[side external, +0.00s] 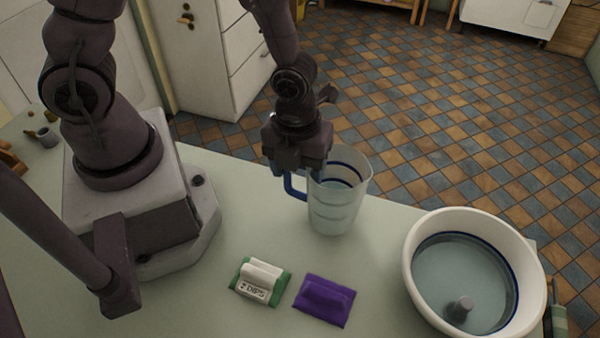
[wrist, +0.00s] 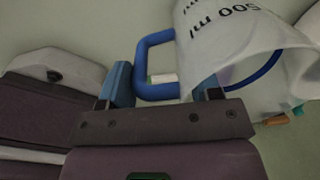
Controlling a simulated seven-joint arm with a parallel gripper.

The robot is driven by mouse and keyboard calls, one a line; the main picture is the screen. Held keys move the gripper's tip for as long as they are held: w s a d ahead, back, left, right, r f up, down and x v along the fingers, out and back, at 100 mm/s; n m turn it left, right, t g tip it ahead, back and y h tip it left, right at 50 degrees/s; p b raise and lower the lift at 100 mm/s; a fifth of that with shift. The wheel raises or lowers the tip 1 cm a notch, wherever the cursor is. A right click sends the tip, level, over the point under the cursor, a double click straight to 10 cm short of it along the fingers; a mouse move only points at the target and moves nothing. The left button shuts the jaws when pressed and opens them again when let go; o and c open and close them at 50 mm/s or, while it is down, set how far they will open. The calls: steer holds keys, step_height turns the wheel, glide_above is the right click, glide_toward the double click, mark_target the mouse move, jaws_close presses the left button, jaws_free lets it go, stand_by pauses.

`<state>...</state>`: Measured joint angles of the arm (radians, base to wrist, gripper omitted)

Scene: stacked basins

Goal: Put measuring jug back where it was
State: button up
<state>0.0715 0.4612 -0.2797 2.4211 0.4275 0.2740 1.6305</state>
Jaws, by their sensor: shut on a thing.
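The measuring jug (side external: 338,205) is clear with a blue handle and a blue band near its rim. It is upright at the middle of the pale table, near its far edge. In the wrist view the jug (wrist: 235,45) shows "500 ml" print. My gripper (side external: 302,172) is above and left of the jug, shut on it at the handle side. In the wrist view the fingers of my gripper (wrist: 165,88) are on either side of the blue handle and the jug wall. I cannot tell whether the jug's base touches the table.
A white basin (side external: 412,262) with a blue band stands at the right, holding water and a grey knob-like thing (side external: 459,308). Bare table (side external: 375,290) lies between purple block and basin.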

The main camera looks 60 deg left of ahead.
steer(key=shift+f, duration=0.85)
steer(key=o, duration=1.1)
